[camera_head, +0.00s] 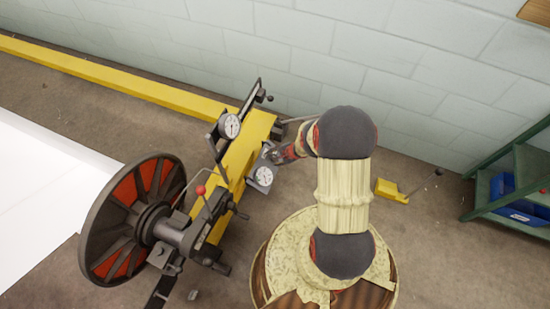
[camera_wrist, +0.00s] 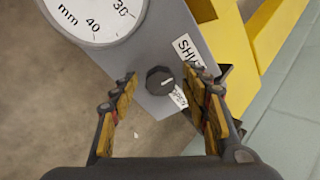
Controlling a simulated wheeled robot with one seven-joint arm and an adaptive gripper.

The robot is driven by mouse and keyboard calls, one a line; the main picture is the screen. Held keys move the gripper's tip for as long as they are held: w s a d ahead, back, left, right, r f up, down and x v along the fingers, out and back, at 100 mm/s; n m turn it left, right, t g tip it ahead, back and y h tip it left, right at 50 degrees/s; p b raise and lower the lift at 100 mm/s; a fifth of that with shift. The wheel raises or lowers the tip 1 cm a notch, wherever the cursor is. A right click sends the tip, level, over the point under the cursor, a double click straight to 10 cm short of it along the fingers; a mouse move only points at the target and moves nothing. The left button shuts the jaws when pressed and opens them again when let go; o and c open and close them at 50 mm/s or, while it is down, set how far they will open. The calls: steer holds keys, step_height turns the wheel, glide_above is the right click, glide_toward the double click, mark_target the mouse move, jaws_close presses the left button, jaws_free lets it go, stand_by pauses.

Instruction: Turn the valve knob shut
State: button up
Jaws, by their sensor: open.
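The valve knob (camera_wrist: 160,80) is small, round and black with a short white mark, on a grey panel (camera_wrist: 140,45). A label reading "SHU…" (camera_wrist: 186,48) sits up and right of it. A second small label (camera_wrist: 178,97) lies below right, partly behind a finger. My gripper (camera_wrist: 160,77) is open, one finger on each side of the knob, with gaps visible between fingers and knob. In the head view my gripper (camera_head: 277,155) is at the panel beside a white dial gauge (camera_head: 263,176); the knob cannot be made out there.
A yellow beam (camera_head: 235,150) carries the panel and a second gauge (camera_head: 229,126). A big red-and-black wheel (camera_head: 125,220) stands left, near a red-tipped lever (camera_head: 200,190). A pale block wall (camera_head: 420,75) runs behind. A green shelf (camera_head: 500,190) with a blue bin stands at right.

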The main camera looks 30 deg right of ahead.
steer(key=shift+d+r, duration=0.1)
steer(key=shift+r, duration=0.05)
steer(key=v, duration=1.1)
steer(key=shift+s+r, duration=0.25)
stand_by(0.7)
